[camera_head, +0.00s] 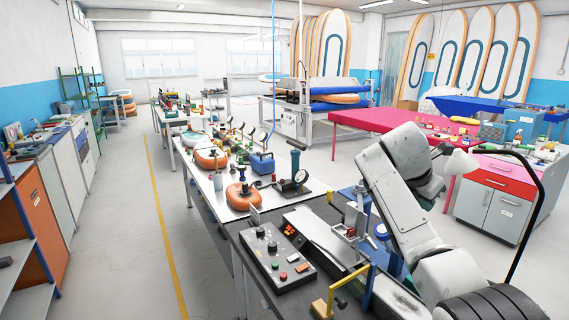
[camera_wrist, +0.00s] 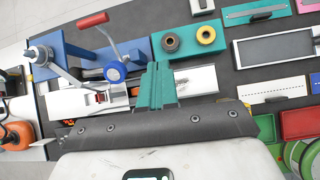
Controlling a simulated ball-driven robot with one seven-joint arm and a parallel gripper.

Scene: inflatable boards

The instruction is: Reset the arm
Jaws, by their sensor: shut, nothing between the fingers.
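My arm (camera_head: 400,200) rises from the lower right of the head view, bent at a joint high over the right end of the dark workbench. My gripper is not clearly visible there; the arm seems to hide it. In the wrist view my gripper (camera_wrist: 158,68) shows as teal fingers close together, pointing up the picture from a dark bar. The fingers are shut with nothing between them.
A blue clamp with a red-handled crank (camera_wrist: 92,20) stands left of the fingers. A teal block with two rings (camera_wrist: 188,40) lies ahead. A control box with buttons (camera_head: 272,257) sits on the bench. The floor aisle by the yellow line (camera_head: 165,220) is clear.

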